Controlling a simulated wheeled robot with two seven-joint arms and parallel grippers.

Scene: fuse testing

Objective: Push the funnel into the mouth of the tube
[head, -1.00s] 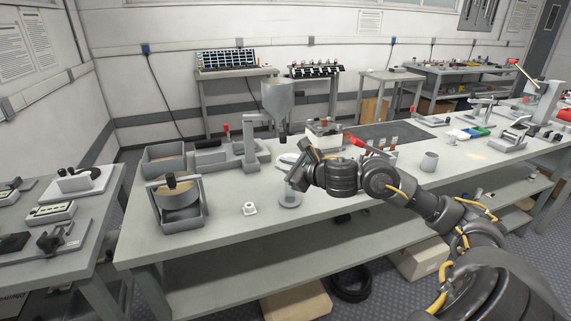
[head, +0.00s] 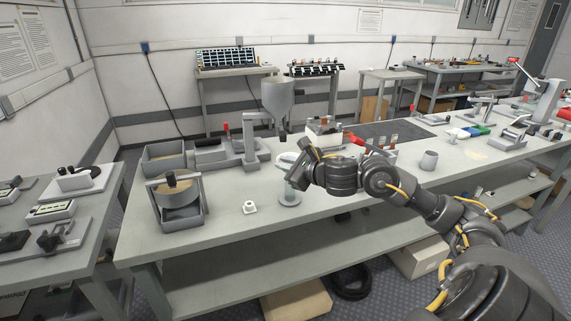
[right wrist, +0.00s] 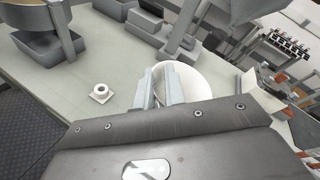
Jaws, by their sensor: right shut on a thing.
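The white funnel (right wrist: 190,80) is held by my right gripper, whose fingers (right wrist: 166,86) are shut on its near rim in the right wrist view. In the head view the funnel (head: 287,160) shows as a pale rim at the left of my right gripper (head: 296,164). My left gripper is not in view.
A small white square piece with a round top (head: 249,207) lies on the bench (head: 235,235) left of the tube. A large grey hopper (head: 278,97) on a stand rises behind.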

